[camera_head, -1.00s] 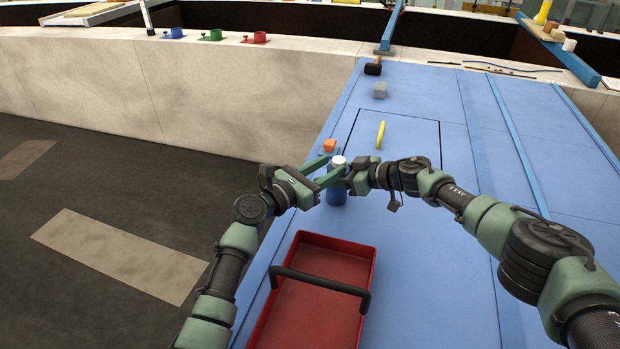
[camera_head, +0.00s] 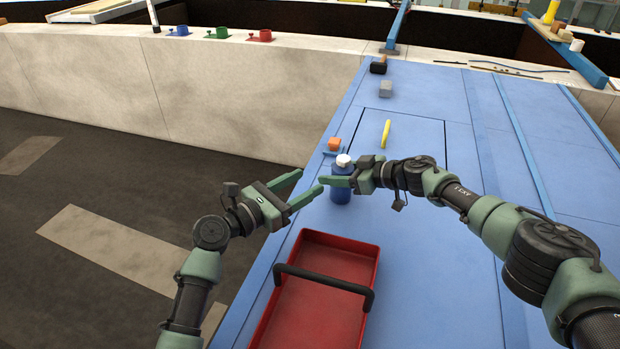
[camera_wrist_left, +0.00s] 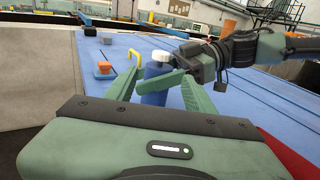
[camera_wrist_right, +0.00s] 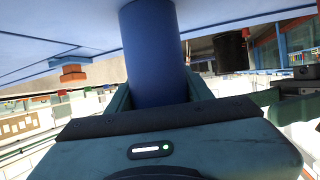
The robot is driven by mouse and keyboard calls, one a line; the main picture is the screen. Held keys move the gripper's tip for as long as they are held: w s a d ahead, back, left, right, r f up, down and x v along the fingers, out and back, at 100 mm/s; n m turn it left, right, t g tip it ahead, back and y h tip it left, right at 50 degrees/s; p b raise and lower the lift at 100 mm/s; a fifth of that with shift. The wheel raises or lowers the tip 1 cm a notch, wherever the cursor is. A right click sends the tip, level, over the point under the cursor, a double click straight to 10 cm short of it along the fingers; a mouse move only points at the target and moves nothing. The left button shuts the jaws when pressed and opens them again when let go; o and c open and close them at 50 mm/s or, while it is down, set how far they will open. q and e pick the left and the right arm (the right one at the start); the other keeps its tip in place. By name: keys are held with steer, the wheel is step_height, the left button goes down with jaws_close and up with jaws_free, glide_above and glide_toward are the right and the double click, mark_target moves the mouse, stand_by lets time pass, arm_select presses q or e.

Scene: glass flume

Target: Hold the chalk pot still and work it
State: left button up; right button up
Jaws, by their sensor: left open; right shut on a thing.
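The chalk pot, a blue cylinder (camera_head: 341,192) with a white cap (camera_head: 344,160), stands on the blue surface behind the red tray. My right gripper (camera_head: 341,181) is shut on its blue body from the right. The body fills the space between the fingers in the right wrist view (camera_wrist_right: 153,50). My left gripper (camera_head: 309,182) is open and empty, just left of the pot and apart from it. In the left wrist view the pot (camera_wrist_left: 154,98) shows beyond the open fingers, with a right finger across it. The white cap sits on top.
A red tray (camera_head: 258,338) with a black handle lies in front. Behind the pot are an orange block (camera_head: 334,144), a yellow piece (camera_head: 386,132), a grey block (camera_head: 386,88) and a black block (camera_head: 378,67). The surface to the right is mostly clear.

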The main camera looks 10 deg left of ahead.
mark_target(338, 159)
arm_select(q)
steer(key=w+f+m+g, duration=0.1)
steer(key=w+a+f+g+h, duration=0.1)
steer(key=w, duration=0.1)
steer(key=w+a+f+m+g, duration=0.1)
steer(key=w, duration=0.1)
steer(key=shift+a+m+g+h, duration=0.1)
steer(key=shift+m+g+h, duration=0.2)
steer(key=shift+h, duration=0.1)
steer(key=w+d+r+m+g+h, duration=0.1)
steer(key=d, duration=0.2)
steer(key=w+d+r+m+g+h, duration=0.1)
steer(key=w+d, duration=0.1)
steer(key=d, duration=0.1)
steer(key=w+d+r+m+g+h, duration=0.1)
steer(key=d+g, duration=0.1)
steer(key=d, duration=0.1)
steer(key=shift+w+d+r+h, duration=0.2)
steer(key=shift+d+r+h, duration=0.1)
steer(key=shift+d, duration=0.05)
jaws_close()
